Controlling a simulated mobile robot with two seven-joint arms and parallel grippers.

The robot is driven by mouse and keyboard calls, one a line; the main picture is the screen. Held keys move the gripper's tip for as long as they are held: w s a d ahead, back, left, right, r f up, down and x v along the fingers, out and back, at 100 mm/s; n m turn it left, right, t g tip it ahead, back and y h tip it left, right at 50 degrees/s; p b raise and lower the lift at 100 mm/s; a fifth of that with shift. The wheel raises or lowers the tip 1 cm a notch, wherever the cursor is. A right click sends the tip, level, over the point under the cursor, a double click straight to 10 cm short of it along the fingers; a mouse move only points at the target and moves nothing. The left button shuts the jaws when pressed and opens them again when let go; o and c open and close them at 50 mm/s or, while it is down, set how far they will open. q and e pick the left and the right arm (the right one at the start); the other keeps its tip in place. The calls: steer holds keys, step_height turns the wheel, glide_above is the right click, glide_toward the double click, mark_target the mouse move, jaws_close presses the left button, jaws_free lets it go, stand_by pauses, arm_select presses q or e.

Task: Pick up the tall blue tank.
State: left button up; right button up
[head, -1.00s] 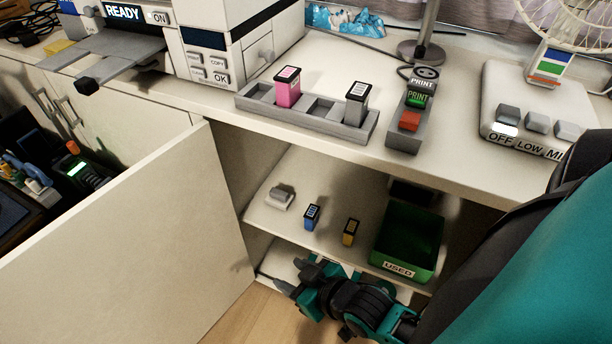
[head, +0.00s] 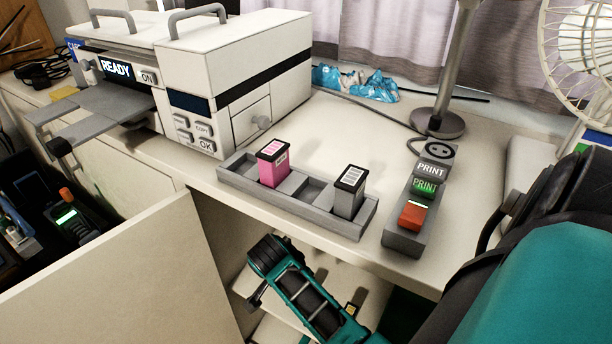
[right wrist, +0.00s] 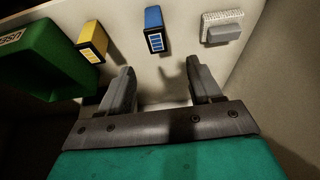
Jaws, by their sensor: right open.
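The tall blue tank (right wrist: 153,30) stands on the cabinet shelf in the right wrist view, with a black cap and a pale label. It is hidden in the head view behind my right arm. My right gripper (right wrist: 163,78) is open and empty. The tank is ahead of the gripper, roughly in line with the gap between its fingers, and apart from them. In the head view my right arm reaches into the open cabinet, and I cannot make out its fingertips there. My left gripper is not in view.
A yellow tank (right wrist: 92,42) and a green bin (right wrist: 40,55) stand left of the blue tank. A grey-white block (right wrist: 221,28) is on its right. The open cabinet door (head: 120,280) and the countertop (head: 310,120) bound the opening. A rack (head: 320,215) holds pink and grey tanks.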

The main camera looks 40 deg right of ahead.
steer(key=b+x, duration=0.1)
steer(key=x, duration=0.5)
steer(key=shift+f+b, duration=0.1)
steer(key=shift+b, duration=0.3)
steer(key=shift+d+f, duration=0.25)
steer(key=shift+f, duration=0.25)
steer(key=b+x, duration=0.1)
steer(key=x, duration=0.1)
steer(key=b+x, duration=0.1)
steer(key=x, duration=0.1)
steer(key=shift+s+f, duration=0.15)
steer(key=shift+f, duration=0.15)
steer(key=shift+d+f, duration=0.1)
steer(key=shift+f, duration=0.1)
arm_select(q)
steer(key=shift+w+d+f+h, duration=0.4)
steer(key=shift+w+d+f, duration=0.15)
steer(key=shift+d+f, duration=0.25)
arm_select(e)
steer(key=c, duration=1.1)
